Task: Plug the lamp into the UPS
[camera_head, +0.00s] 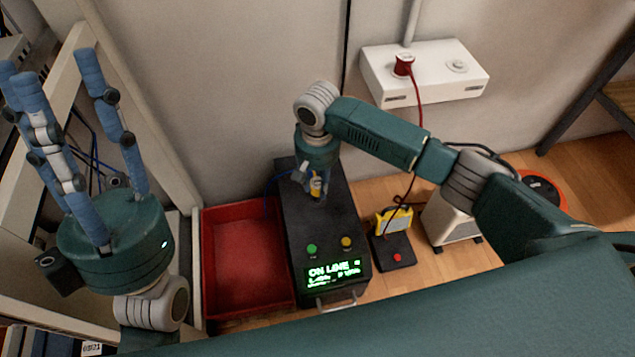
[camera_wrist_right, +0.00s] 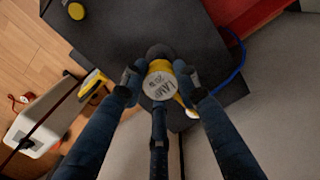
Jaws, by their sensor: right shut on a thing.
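The UPS (camera_head: 300,222) is a black box on the floor with a lit green "ON LINE" display and green and yellow buttons. My right gripper (camera_head: 315,184) points down over its rear top. It is shut on a yellow plug (camera_head: 316,187). In the right wrist view the plug (camera_wrist_right: 160,84) has a round "LAMP" label between the fingers, with a dark round part beside it. Whether the plug is above or inside a socket is hidden. A yellow lamp (camera_head: 393,220) stands on a black base with a red button. My left gripper (camera_head: 65,85) is open and empty, fingers up.
A red tray (camera_head: 243,215) lies left of the UPS. A white wall outlet box (camera_head: 430,75) holds a red plug with a red cord. A whitish unit (camera_head: 447,220) and an orange round thing (camera_head: 540,189) stand to the right. A shelf frame is at the left.

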